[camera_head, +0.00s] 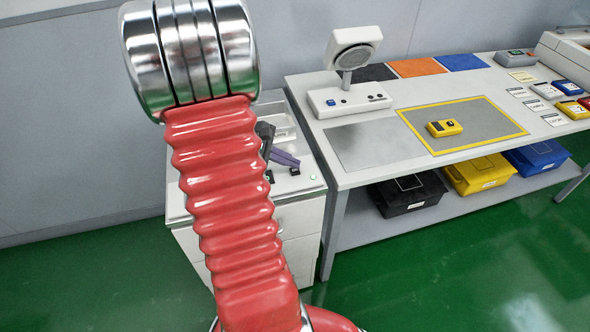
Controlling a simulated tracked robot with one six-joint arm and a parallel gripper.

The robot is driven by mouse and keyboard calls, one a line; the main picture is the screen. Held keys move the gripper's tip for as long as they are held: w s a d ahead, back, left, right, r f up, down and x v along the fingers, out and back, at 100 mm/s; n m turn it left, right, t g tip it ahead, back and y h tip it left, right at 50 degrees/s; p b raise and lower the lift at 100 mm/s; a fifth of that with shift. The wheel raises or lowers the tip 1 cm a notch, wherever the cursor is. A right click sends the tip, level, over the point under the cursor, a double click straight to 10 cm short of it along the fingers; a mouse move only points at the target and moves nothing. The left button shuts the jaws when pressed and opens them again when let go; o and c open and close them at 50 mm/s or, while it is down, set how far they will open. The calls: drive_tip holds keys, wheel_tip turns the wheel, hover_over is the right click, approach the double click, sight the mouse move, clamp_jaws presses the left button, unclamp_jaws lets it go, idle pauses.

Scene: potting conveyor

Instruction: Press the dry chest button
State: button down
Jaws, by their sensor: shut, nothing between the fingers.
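The dry chest appears to be the white cabinet (300,218) left of the workbench, with a drawer front below. Two small dark buttons with light marks show on its top: one at the right (295,171) and one nearer my arm (269,177). My gripper (295,163), dark with purple fingers, shows partly from behind my red arm. It is shut and empty. Its fingertips appear just above or beside the right button; I cannot tell whether they touch it. My arm hides the cabinet's left and middle top.
The workbench (365,178) stands close on the right. It carries a white device with a round head (353,48), a yellow device (444,128) on a yellow-edged mat and several cards. Black (408,196), yellow (480,174) and blue (537,157) bins sit below. Green floor is clear in front.

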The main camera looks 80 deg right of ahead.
sight(290, 171)
wheel_tip(290, 171, up, 6)
idle(0.9)
idle(0.6)
